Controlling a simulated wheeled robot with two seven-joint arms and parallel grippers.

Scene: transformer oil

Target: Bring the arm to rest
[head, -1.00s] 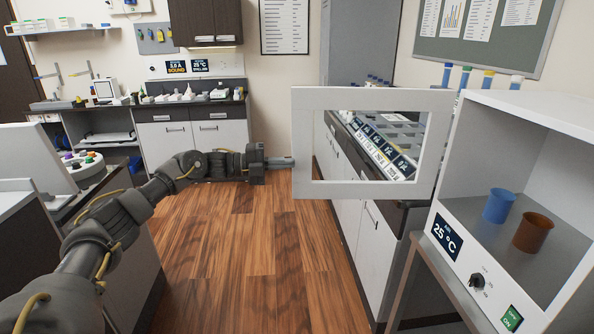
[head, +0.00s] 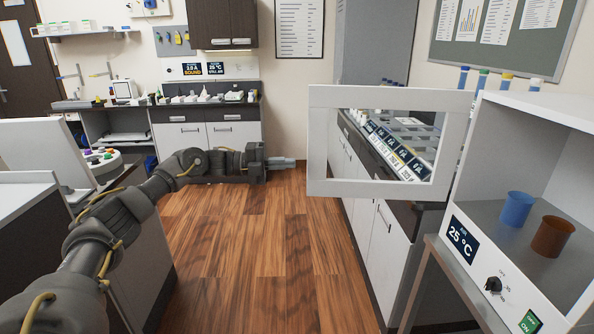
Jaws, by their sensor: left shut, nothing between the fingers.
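My left arm comes in from the left, stretched out over the floor. My left gripper (head: 283,162) is at its end, shut and empty, pointing right. A gap separates it from the white frame of the open cabinet door (head: 317,150) on its right. The white cabinet (head: 548,117) at the right stands open, with a blue cup (head: 516,209) and a brown cup (head: 552,237) inside. My right gripper is not in view.
A counter (head: 385,232) with racks runs behind the door. A bench (head: 207,107) stands at the back. A side counter with a monitor (head: 45,152) is at the left, close to my arm. The wooden floor (head: 245,240) is clear.

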